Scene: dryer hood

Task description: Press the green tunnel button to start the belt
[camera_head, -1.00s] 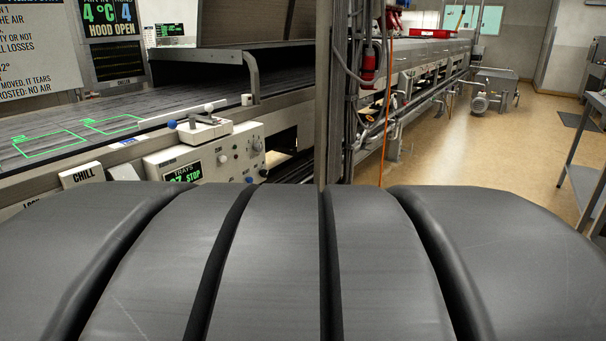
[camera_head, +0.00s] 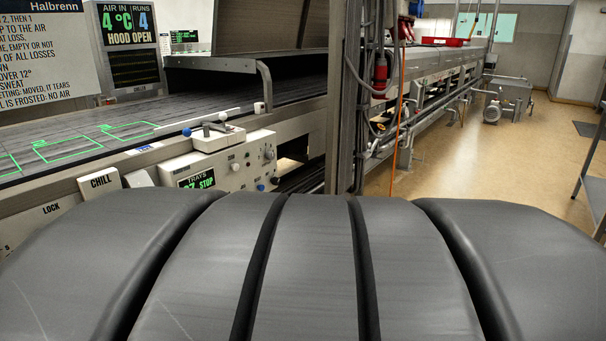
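I see no green button in the head view. A pale control panel (camera_head: 234,163) on the machine's front has knobs, a blue button and a small display (camera_head: 197,181) with green text reading "TRAYS" and "STOP". The dark belt (camera_head: 250,100) runs beneath the raised hood (camera_head: 245,65), with green outlines drawn on its near left part. My gripper is not in view. A dark, ribbed, rounded shape close to the camera fills the lower half and hides what lies behind it.
CHILL (camera_head: 101,182) and LOCK (camera_head: 51,209) labels sit left of the panel. A screen (camera_head: 128,45) reads "HOOD OPEN". A steel post (camera_head: 345,95) with cables and a red connector (camera_head: 380,73) stands right of the panel. Open floor (camera_head: 450,160) lies at the right, before a grey table (camera_head: 594,190).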

